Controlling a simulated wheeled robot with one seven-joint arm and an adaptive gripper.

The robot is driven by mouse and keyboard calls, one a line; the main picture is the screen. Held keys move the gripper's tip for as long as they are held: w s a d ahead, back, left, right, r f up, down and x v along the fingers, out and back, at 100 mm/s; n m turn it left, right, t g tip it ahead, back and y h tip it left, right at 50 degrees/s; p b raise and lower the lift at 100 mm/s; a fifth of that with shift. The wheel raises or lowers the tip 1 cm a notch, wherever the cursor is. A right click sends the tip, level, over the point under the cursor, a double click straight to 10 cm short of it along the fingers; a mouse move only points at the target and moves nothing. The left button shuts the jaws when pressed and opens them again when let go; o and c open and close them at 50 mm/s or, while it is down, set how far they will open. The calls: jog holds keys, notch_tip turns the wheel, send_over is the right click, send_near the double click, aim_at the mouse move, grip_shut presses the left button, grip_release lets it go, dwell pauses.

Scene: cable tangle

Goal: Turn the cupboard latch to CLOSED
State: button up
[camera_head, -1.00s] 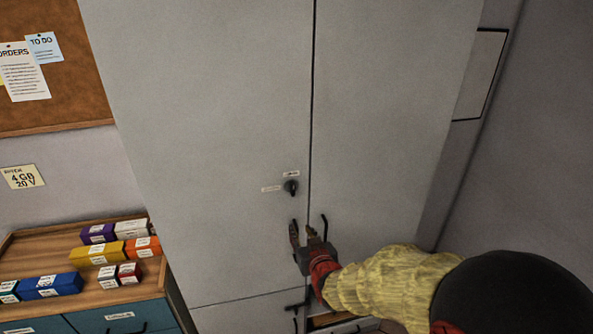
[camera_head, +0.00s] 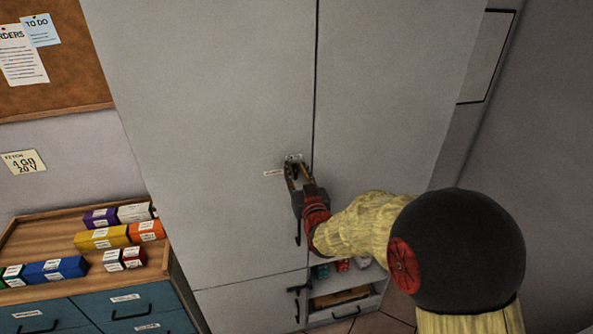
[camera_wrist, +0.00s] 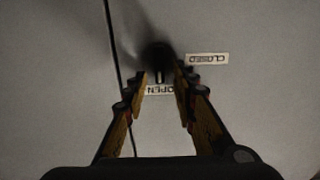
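The cupboard (camera_head: 230,100) is tall and grey with two doors shut along a dark vertical seam. Its latch, a small dark knob, sits on the left door beside the seam; in the wrist view the latch (camera_wrist: 158,58) lies between and just beyond my fingertips. An OPEN label (camera_wrist: 160,90) and a CLOSED label (camera_wrist: 207,59) appear upside down beside it. My gripper (camera_head: 296,168) is at the latch in the head view and hides most of it. In the wrist view my gripper (camera_wrist: 160,80) has its fingers apart, one on each side of the latch; contact cannot be told.
A wooden-topped drawer unit (camera_head: 60,235) with several coloured boxes stands at the left. A cork board (camera_head: 70,80) hangs above it. The floor shows at the lower right.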

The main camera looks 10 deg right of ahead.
jog(key=shift+w, duration=0.2)
jog(key=shift+c, duration=0.7)
grip_shut()
